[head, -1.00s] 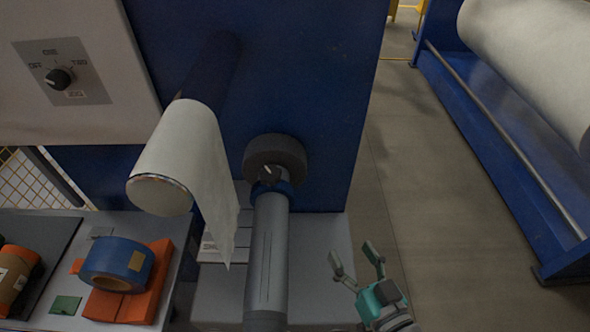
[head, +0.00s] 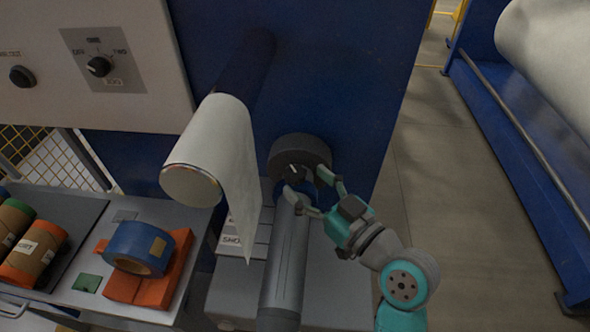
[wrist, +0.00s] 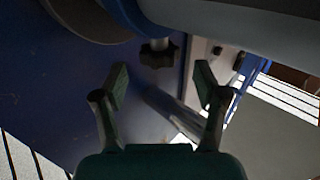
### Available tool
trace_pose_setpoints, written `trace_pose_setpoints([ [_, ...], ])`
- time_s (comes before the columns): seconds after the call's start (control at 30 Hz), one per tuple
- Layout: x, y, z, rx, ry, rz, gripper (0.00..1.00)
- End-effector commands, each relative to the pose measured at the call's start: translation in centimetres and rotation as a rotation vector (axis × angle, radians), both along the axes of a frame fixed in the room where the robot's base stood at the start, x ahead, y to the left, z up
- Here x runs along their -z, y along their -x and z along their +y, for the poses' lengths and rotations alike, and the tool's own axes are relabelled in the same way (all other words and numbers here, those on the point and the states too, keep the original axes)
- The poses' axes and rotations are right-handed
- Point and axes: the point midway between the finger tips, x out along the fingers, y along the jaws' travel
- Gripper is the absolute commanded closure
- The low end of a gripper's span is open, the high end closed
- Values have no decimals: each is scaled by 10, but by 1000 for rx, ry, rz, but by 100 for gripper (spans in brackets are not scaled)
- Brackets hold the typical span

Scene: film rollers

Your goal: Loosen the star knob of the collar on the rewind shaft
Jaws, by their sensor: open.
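The rewind shaft (head: 284,265) is a grey cylinder running from the dark round flange (head: 285,151) on the blue machine wall toward the front. The blue collar sits around the shaft near the flange, partly covered by my gripper in the head view; it shows in the wrist view (wrist: 126,12). My gripper (head: 305,182) is open and empty. In the wrist view its fingertips (wrist: 161,84) are apart, with the knob just beyond the gap between them.
A white film roll (head: 195,150) with a hanging sheet is left of the shaft. A bench at left holds blue tape (head: 128,246) on orange pieces and several brown rolls. A control panel (head: 110,65) is above. Floor at right is free, before a large white roll (head: 550,50).

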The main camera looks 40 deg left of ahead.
Motion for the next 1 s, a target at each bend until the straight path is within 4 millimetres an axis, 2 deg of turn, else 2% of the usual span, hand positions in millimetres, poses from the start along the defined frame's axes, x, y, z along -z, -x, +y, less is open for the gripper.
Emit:
trace_pose_setpoints([
  [0.1, 0, -4, 20, -2, 0, -1, 28],
  [0.3, 0, -9, 38, 0, 0, -1, 28],
  [0.67, 0, -10, 42, 1, 0, 0, 28],
  [0.77, 0, -10, 42, 1, 0, 0, 48],
  [0.9, 0, -10, 42, 1, 0, 0, 83],
  [0.93, 0, -10, 42, 1, 0, 0, 89],
  [1.0, 0, -10, 42, 1, 0, 0, 89],
])
